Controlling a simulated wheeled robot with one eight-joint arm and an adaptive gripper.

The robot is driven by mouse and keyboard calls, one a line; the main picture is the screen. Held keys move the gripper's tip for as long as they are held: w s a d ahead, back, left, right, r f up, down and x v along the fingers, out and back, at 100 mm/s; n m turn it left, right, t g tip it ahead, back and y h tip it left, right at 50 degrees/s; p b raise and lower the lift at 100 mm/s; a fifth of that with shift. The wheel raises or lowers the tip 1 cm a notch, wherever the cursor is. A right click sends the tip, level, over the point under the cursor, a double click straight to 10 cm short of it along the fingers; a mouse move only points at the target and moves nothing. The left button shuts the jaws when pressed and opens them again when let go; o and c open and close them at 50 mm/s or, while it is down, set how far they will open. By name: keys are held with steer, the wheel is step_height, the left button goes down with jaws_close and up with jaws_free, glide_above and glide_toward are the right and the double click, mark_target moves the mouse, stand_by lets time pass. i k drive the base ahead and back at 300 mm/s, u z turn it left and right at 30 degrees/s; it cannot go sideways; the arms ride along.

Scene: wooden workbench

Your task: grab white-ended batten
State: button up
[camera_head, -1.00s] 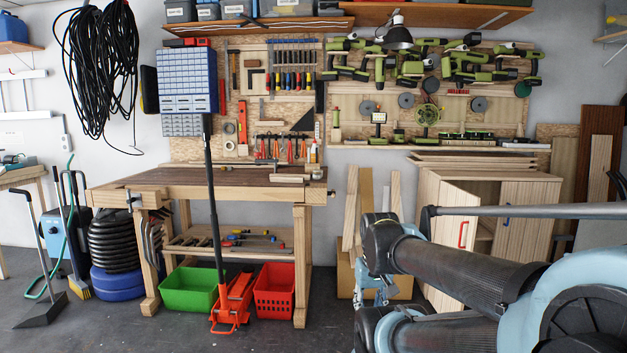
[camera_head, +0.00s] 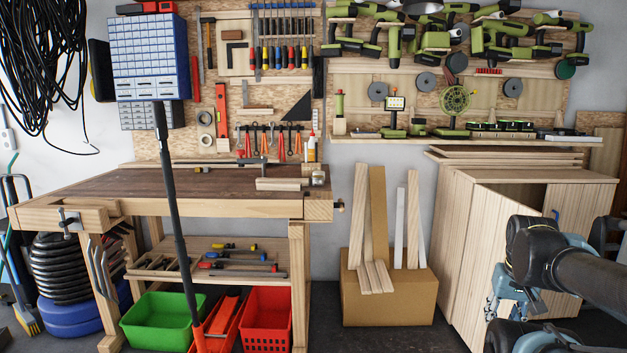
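Several battens lean against the wall, in or behind a cardboard box (camera_head: 405,305) right of the bench. A narrow whitish batten (camera_head: 399,228) stands among them, between a wide tan board (camera_head: 378,215) and a light wood batten (camera_head: 413,220). Another pale strip is partly hidden at the right. I cannot tell which one has only a white end. My gripper (camera_head: 497,303) shows as light blue parts at the lower right, in front of the cabinet and right of the box, apart from the battens. Its fingers are too small and partly hidden to tell their state.
The wooden workbench (camera_head: 200,190) stands left, with a green bin (camera_head: 160,318), a red basket (camera_head: 266,318) and a red floor jack (camera_head: 205,325) with a long upright handle. A wooden cabinet (camera_head: 470,235) stands right of the box. Grey floor is clear before the box.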

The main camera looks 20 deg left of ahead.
mark_target(304, 182)
steer(key=u, duration=0.15)
steer(key=i, duration=1.1)
steer(key=u, duration=0.85)
steer(key=i, duration=0.55)
steer(key=u, duration=0.3)
